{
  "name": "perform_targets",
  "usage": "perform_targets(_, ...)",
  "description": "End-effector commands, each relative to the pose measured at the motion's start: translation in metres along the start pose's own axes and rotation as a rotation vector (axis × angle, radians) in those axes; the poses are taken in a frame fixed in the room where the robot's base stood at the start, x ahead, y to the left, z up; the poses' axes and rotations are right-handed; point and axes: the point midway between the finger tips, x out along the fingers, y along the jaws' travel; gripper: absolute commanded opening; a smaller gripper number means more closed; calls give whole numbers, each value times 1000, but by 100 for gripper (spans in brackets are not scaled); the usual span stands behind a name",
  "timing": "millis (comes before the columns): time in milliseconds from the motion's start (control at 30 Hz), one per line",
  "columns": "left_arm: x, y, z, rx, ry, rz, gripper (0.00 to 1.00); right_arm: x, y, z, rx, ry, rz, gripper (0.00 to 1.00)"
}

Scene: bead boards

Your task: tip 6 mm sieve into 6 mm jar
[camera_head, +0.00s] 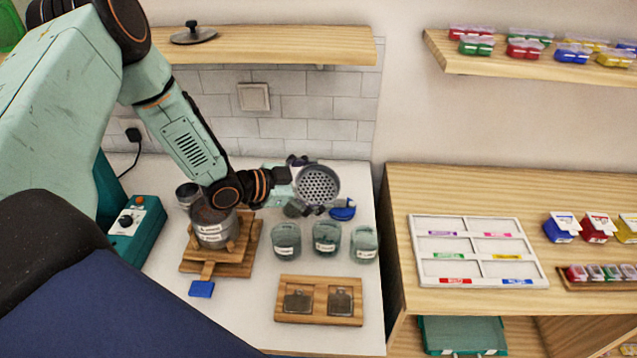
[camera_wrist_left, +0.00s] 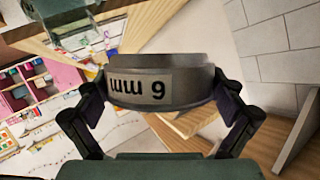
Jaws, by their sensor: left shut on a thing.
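My left gripper (camera_head: 298,187) is shut on a round grey sieve (camera_head: 319,185) and holds it above the white counter. The sieve is tilted, with its perforated face toward the head camera. In the left wrist view its rim (camera_wrist_left: 150,88) sits between both fingers, with a "6 mm" label upside down. Three clear jars stand in a row below and in front of it: a left jar (camera_head: 286,241), a middle jar (camera_head: 327,238) and a right jar (camera_head: 364,244). Their labels are too small to read. My right gripper is not in view.
Stacked sieves (camera_head: 213,228) stand on a wooden base (camera_head: 237,265) at left, beside a teal control box (camera_head: 137,232). A blue scoop (camera_head: 343,210) lies behind the jars. A wooden tray (camera_head: 319,315) is in front. A sorting board (camera_head: 476,250) lies on the right bench.

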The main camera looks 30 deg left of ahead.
Motion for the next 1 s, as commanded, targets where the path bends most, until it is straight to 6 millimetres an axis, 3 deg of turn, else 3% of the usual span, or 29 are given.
perform_targets(100,-3,-4,-7,-42,4,17,62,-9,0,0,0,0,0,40)
perform_targets(567,-4,-4,-8,-73,7,29,62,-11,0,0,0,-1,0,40)
perform_targets(867,-13,-13,-28,-247,23,101,62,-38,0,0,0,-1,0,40)
perform_targets(1000,-15,-15,-32,-321,31,131,62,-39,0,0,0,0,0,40)
